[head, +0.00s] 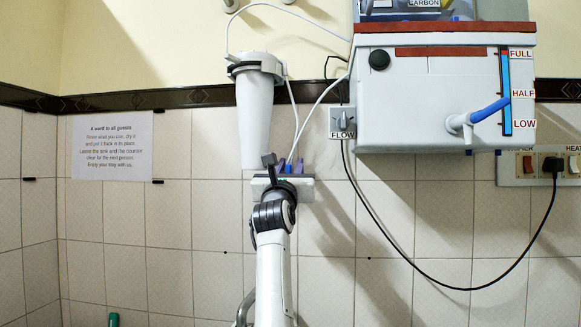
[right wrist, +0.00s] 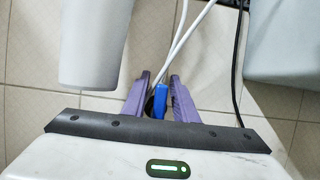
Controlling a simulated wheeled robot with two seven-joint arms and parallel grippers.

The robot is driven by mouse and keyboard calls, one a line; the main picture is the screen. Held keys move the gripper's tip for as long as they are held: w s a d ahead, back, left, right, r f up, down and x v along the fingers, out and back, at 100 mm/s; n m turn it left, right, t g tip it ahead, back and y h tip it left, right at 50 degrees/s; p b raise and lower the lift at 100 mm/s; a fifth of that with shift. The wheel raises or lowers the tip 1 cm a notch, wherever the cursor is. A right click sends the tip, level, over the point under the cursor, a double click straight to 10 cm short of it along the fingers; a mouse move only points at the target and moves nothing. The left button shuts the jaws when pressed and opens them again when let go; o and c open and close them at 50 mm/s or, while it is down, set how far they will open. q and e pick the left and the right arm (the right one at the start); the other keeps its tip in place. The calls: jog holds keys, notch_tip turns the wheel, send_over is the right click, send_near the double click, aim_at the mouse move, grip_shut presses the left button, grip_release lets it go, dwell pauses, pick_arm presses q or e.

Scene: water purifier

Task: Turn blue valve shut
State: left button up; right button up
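The blue valve (right wrist: 158,101) is a small blue piece beside white tubes, in the right wrist view. It lies between the two purple fingers of my right gripper (right wrist: 160,95), which is open around it. A gap shows on its left side; it looks very near the right finger, and I cannot tell whether they touch. My left gripper is not in view.
The white tank (head: 430,110), with a blue-handled tap (head: 490,110) and a FLOW switch (head: 342,122), is to the right. A black cable (head: 400,245) loops below. The tiled wall stands close behind.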

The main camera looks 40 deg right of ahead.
grip_shut()
